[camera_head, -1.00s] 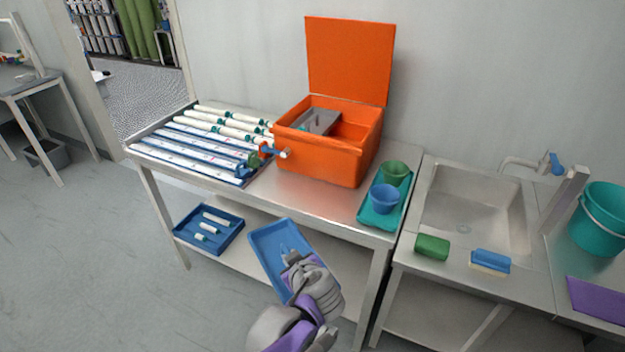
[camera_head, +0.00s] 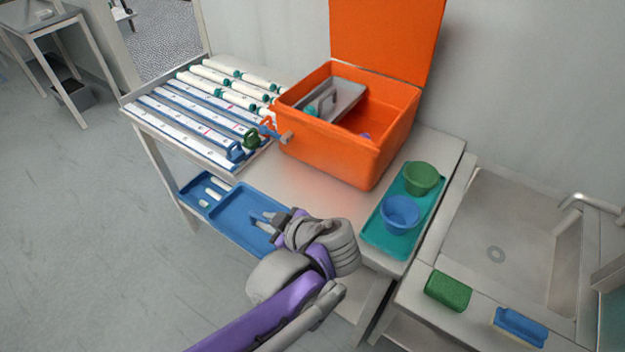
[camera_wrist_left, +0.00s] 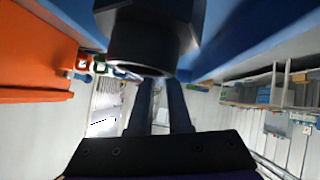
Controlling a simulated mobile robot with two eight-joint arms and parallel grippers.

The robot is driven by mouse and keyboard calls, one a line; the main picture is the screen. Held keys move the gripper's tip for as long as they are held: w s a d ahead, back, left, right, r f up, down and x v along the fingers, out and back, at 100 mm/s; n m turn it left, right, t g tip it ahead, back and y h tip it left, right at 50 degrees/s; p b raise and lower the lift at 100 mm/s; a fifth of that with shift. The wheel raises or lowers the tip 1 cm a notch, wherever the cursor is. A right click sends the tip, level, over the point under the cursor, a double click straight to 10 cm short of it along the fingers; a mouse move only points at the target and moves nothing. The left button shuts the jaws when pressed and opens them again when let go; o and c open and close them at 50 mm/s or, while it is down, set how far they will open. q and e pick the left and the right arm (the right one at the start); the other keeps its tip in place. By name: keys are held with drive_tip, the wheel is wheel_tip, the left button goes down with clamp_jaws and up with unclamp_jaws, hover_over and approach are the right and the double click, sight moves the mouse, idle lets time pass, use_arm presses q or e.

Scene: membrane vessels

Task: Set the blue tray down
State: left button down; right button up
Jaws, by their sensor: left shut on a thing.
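The blue tray (camera_head: 236,212) hangs at the front edge of the steel table in the head view. It looks empty apart from my fingers at its right end. My left gripper (camera_head: 268,219) is shut on that end; its arm hides part of the tray. In the left wrist view, a blue surface (camera_wrist_left: 255,30) fills the top, probably the tray, above the left gripper's fingers (camera_wrist_left: 160,105). I cannot tell whether the tray touches the table. My right gripper is not in view.
The table (camera_head: 300,190) has some bare steel in front of the open orange box (camera_head: 345,150). White tubes and ruled strips lie left; a teal tray (camera_head: 385,243) with two cups stands right. A sink is at right.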

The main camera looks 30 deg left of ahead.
use_arm(q)
drive_tip(key=w, duration=0.5)
drive_tip(key=w+d, duration=0.1)
drive_tip(key=w, duration=1.1)
drive_tip(key=shift+w+d, duration=0.1)
drive_tip(key=shift+d, duration=0.1)
drive_tip(key=shift+f+b, duration=0.4)
drive_tip(key=shift+f, duration=1.35)
drive_tip(key=shift+f, duration=0.15)
drive_tip(key=c, duration=0.9)
unclamp_jaws()
drive_tip(key=shift+o, duration=0.2)
